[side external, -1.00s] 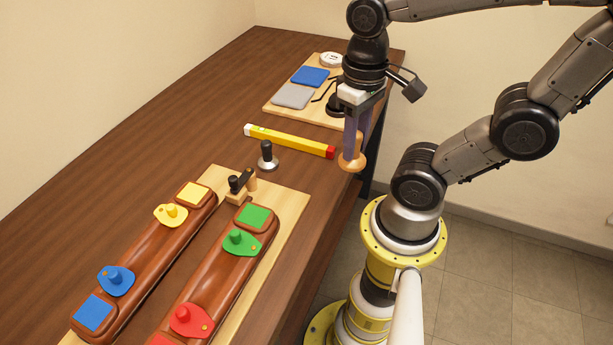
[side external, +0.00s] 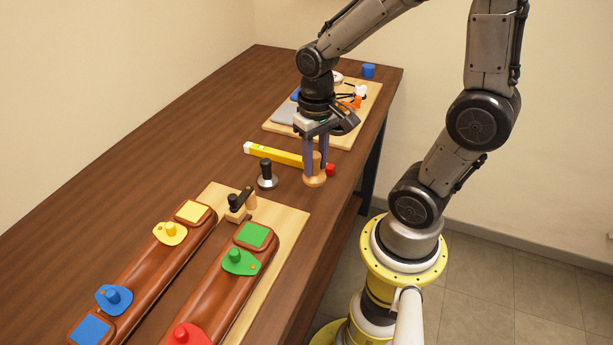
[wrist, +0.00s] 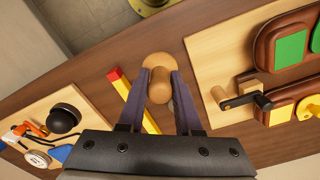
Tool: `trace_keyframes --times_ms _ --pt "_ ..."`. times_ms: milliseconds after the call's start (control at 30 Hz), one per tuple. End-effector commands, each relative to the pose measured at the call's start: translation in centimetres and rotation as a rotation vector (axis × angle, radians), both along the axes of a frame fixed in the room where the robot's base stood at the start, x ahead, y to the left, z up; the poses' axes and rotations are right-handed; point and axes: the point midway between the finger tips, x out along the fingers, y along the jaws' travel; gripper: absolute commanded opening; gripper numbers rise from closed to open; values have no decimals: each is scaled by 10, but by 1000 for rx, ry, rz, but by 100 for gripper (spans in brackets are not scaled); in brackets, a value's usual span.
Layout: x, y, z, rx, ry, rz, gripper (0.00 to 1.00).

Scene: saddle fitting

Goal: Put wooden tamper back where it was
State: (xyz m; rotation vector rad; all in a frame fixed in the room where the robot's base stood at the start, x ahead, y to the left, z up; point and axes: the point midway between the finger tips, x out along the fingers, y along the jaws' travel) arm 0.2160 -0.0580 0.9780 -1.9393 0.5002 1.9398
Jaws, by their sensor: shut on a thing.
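The wooden tamper (side external: 314,179) is light wood with a round flared base and a knob handle. My gripper (side external: 315,158) is shut on its handle and holds it upright over the right part of the table, by the red end of the yellow level. I cannot tell whether its base touches the table. In the wrist view the tamper (wrist: 158,66) sits between the two purple fingers (wrist: 160,88). A dark-handled metal tamper (side external: 266,174) stands to its left on the table.
A yellow level (side external: 272,154) lies just behind the wooden tamper. A board with a crank clamp (side external: 238,205) and brown blocks with coloured pieces is at front left. Another board (side external: 350,135) with small items is behind. Bare table (side external: 190,130) lies to the left.

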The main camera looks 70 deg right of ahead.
Motion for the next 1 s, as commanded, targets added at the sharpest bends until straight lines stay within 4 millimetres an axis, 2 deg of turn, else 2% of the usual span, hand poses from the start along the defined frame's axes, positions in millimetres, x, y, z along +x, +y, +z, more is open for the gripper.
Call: trace_keyframes --times_ms 100,333,533,1000 --pt "12 -3 -14 0 1 0 0" --pt "23 -6 -29 0 1 0 0" --pt "22 -6 -54 0 1 0 0" --pt "23 -6 -62 0 -1 0 0"
